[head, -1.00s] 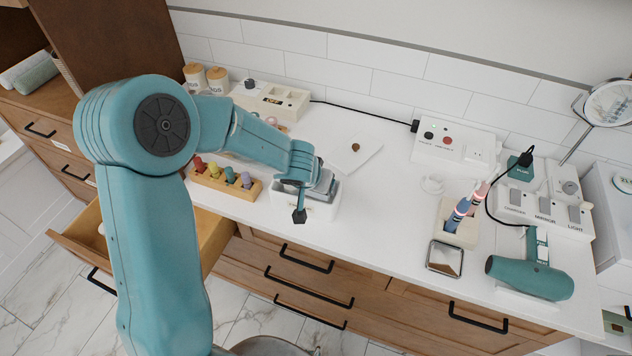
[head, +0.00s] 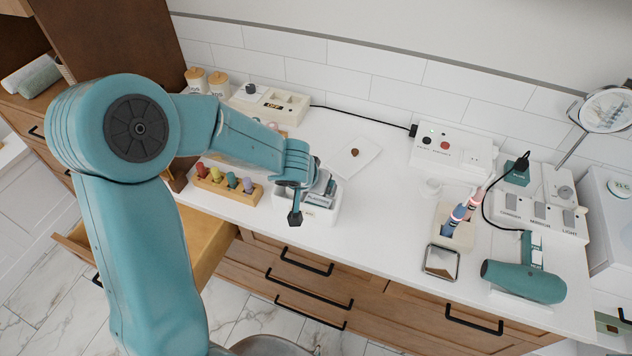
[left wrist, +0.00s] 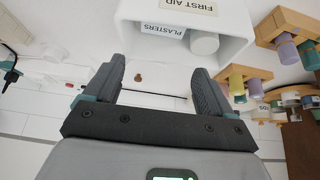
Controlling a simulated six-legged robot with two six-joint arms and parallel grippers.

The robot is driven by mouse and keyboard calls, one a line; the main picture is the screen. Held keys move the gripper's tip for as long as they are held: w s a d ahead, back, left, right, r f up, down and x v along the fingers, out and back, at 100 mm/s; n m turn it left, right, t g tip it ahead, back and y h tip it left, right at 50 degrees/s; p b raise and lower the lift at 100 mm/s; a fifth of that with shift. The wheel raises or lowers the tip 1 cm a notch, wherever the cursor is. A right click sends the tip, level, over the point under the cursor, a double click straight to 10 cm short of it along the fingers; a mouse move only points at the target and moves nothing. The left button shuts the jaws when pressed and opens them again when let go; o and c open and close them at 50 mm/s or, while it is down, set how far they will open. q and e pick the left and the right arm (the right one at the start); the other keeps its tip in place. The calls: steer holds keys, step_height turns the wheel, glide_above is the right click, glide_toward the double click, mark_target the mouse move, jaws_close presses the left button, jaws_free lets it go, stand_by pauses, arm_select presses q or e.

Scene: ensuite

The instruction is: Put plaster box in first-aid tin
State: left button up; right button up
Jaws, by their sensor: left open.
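The white first-aid tin (head: 325,214) stands open on the counter near its front edge, partly hidden by my left gripper. In the left wrist view the tin (left wrist: 240,22) shows a "FIRST AID" label. A white plaster box (left wrist: 163,30) with a "PLASTERS" label shows inside it, beside a white roll (left wrist: 204,43). My left gripper (head: 311,202) is over the tin. In the left wrist view its fingers (left wrist: 160,80) are apart with nothing held between them; the box lies beyond the fingertips. My right gripper is out of view.
A wooden rack (head: 229,186) with coloured pegs stands just left of the tin. A white tray (head: 354,158) with a small brown item lies behind it. An open drawer (head: 208,244) juts out below left. Toothbrush holder, mirror and hair dryer (head: 524,282) are to the right.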

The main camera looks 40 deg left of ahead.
arm_select(q)
steer(key=a+p+v, duration=0.1)
steer(key=p+v, duration=0.3)
steer(key=v, duration=0.4)
steer(key=s+d+f+g+h, duration=0.1)
steer(key=s+d+f, duration=0.25)
steer(key=f, duration=0.45)
steer(key=s+d+f+g+h, duration=0.1)
steer(key=s+d+f, duration=0.1)
steer(key=d+f, duration=0.4)
steer(key=s+d+f+g+h, duration=0.3)
steer(key=s+d+f, duration=0.5)
steer(key=s+f, duration=0.1)
steer(key=shift+s+d+m, duration=0.4)
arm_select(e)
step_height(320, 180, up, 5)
